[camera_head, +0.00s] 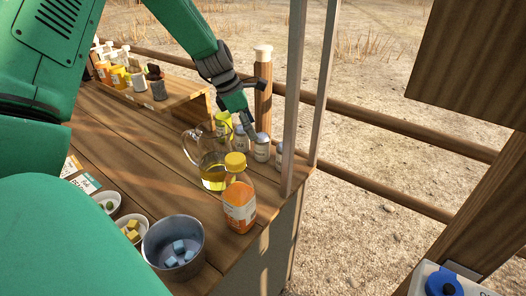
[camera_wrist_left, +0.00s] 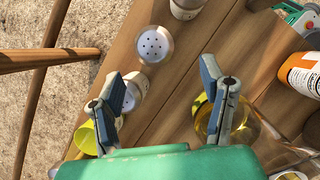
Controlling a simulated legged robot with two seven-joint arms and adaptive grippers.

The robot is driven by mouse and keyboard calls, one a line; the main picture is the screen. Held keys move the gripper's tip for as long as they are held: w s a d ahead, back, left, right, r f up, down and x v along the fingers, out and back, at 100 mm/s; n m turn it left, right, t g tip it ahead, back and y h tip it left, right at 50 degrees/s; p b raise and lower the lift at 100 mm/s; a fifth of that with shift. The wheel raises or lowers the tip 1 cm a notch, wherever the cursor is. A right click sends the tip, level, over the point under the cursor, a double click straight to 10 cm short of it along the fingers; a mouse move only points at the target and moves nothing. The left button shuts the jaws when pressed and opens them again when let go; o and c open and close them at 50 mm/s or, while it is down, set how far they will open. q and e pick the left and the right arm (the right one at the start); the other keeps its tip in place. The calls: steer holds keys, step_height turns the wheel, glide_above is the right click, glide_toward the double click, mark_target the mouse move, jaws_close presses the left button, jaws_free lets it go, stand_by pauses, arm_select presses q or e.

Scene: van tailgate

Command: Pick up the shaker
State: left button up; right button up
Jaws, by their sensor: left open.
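A shaker (camera_head: 262,148) with a grey metal top stands upright near the table's outer edge. In the left wrist view the perforated top of a shaker (camera_wrist_left: 154,45) lies just beyond my fingertips. A second shaker (camera_wrist_left: 137,84) is partly hidden behind one finger. A third light-bodied container (camera_wrist_left: 187,7) is cut by the top edge. My left gripper (camera_head: 246,122) reaches down close above the shakers; its two fingers (camera_wrist_left: 168,90) stand apart with nothing between them but tabletop. Whether a finger touches the second shaker, I cannot tell. My right gripper is not visible.
A glass pitcher (camera_head: 213,176) of yellow liquid and an orange bottle (camera_head: 239,207) stand near the shakers. A yellow cup (camera_wrist_left: 86,139) is beside one finger. A metal bucket (camera_head: 172,245) holds blue cubes. Posts (camera_head: 294,100) rise at the table edge. A raised wooden rack (camera_head: 178,92) holds jars.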

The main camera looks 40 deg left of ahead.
mark_target(265, 150)
arm_select(q)
steer(key=x, duration=0.5)
steer(key=shift+w+a+f+b, duration=0.2)
steer(key=shift+a+f+b, duration=0.1)
steer(key=shift+f, duration=0.1)
steer(key=x, duration=0.5)
steer(key=shift+w+d+r+b, duration=0.25)
steer(key=shift+w+d+b, duration=0.05)
steer(key=shift+b, duration=0.05)
steer(key=shift+a, duration=0.1)
steer(key=c, duration=1.3)
